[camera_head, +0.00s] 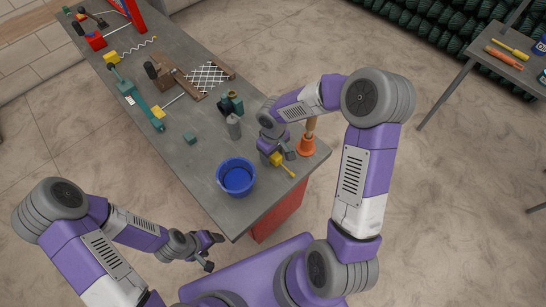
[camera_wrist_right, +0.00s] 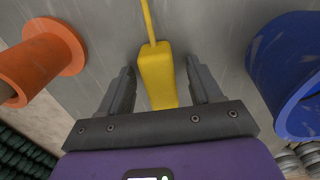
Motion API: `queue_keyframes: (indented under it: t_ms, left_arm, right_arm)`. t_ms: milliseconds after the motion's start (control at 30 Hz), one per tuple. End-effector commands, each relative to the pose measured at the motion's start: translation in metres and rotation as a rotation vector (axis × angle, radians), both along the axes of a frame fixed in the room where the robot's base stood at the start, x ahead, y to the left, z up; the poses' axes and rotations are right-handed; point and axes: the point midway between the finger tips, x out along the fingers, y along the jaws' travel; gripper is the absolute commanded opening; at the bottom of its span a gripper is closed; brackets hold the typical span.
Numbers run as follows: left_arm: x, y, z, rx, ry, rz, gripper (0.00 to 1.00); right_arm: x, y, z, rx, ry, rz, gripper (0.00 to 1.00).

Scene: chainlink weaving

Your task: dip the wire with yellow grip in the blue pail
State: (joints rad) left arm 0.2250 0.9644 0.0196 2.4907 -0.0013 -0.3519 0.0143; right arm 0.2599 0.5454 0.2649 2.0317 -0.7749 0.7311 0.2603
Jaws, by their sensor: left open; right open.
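A yellow block-shaped grip with a thin yellow rod (camera_head: 288,170) lies near the table's right end; it also shows in the right wrist view (camera_wrist_right: 156,78). My right gripper (camera_wrist_right: 158,88) is open, with a finger on each side of this grip; contact is not clear. In the head view my right gripper (camera_head: 282,156) is right of the blue pail (camera_head: 221,178), which also shows in the wrist view (camera_wrist_right: 268,75). My left gripper (camera_head: 211,252) is open and empty, off the table's front edge.
An orange-based object (camera_head: 306,146) stands close behind my right gripper. A grey cylinder (camera_head: 233,127) and dark green bottles (camera_head: 232,103) stand behind the pail. A wooden frame with mesh (camera_head: 208,77) is further back. Bare tabletop lies left of the pail.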

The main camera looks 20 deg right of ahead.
Motion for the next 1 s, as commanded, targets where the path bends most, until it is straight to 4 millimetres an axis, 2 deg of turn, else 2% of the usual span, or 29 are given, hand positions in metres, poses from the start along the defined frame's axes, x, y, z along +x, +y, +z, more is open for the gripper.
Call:
queue_keyframes:
  t_ms: [200, 600, 867, 1000]
  left_arm:
    - [0.000, 0.000, 0.000, 0.000, 0.000, 0.000, 0.70]
    - [0.000, 0.000, 0.000, 0.000, 0.000, 0.000, 0.70]
    - [0.000, 0.000, 0.002, 0.000, 0.000, 0.000, 0.70]
    - [0.000, 0.000, 0.011, 0.000, 0.000, 0.000, 0.70]
  right_arm:
    - [0.000, 0.000, 0.000, 0.000, -0.002, 0.001, 0.64]
    - [0.000, 0.000, 0.000, 0.001, -0.002, 0.001, 0.05]
    - [0.001, 0.000, 0.004, 0.000, -0.003, 0.000, 0.04]
    - [0.001, 0.000, 0.026, 0.000, -0.007, 0.001, 0.04]
